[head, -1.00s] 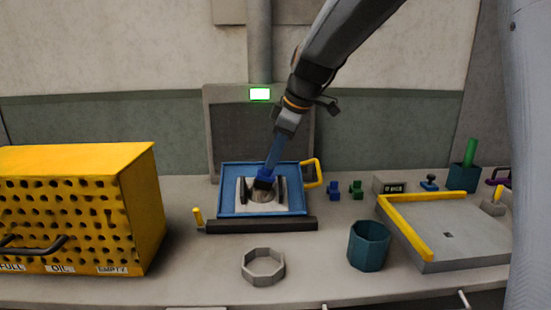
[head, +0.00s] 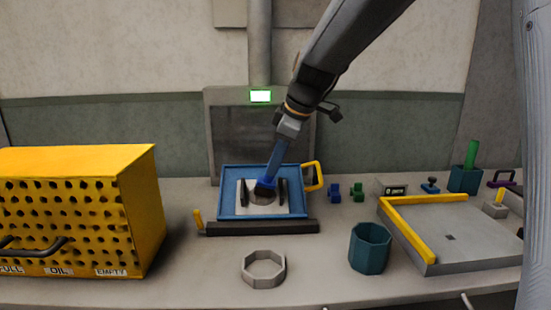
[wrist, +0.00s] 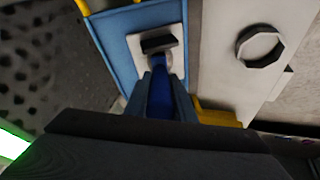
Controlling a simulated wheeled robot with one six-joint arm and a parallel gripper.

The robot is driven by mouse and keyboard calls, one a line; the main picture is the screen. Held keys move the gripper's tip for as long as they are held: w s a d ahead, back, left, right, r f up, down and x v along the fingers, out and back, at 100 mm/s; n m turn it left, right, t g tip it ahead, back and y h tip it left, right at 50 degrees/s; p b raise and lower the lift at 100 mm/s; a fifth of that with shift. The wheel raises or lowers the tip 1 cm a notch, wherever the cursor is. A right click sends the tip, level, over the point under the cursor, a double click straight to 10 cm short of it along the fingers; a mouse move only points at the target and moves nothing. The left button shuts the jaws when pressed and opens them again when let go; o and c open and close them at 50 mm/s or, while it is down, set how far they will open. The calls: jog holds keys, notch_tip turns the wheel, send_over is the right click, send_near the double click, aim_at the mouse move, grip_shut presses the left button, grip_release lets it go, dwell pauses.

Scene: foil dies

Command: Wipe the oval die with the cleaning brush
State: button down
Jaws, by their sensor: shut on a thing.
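My gripper (head: 285,131) is shut on the blue handle of the cleaning brush (head: 275,162), which slants down to the left. The brush's dark bristles are over a grey rounded piece (head: 262,200), probably the oval die, mostly hidden beneath them. I cannot tell whether the bristles touch it or its exact shape. The piece lies on a pale plate between two dark bars, inside the blue tray (head: 228,210). In the wrist view the blue brush (wrist: 158,95) points into the tray (wrist: 115,55), and the brush covers the die.
A yellow perforated cabinet (head: 135,165) stands at left. A grey octagonal ring (head: 263,281) and a teal cup (head: 370,235) stand in front. A grey slab with a yellow edge (head: 405,232) is at right. A green light (head: 260,96) glows behind the tray.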

jog(key=s+f, duration=0.1)
jog(key=s+f+b, duration=0.1)
jog(key=s, duration=0.1)
jog(key=shift+s, duration=0.3)
jog(key=shift+a+r, duration=0.1)
jog(key=shift+r, duration=0.05)
dwell(0.3)
jog(key=shift+s+r+p, duration=0.5)
jog(key=shift+r+p, duration=0.1)
jog(key=shift+r, duration=0.25)
jog(key=shift+s+r+p, duration=0.45)
jog(key=shift+r+p, duration=0.2)
jog(key=shift+r, duration=0.2)
jog(key=shift+s+r+p, duration=0.5)
jog(key=shift+r+p, duration=0.1)
jog(key=shift+r, duration=0.25)
jog(key=r+p, duration=0.1)
jog(key=s+r+p, duration=0.1)
jog(key=shift+s+r, duration=0.2)
jog(key=shift+r, duration=0.1)
jog(key=shift+s, duration=0.1)
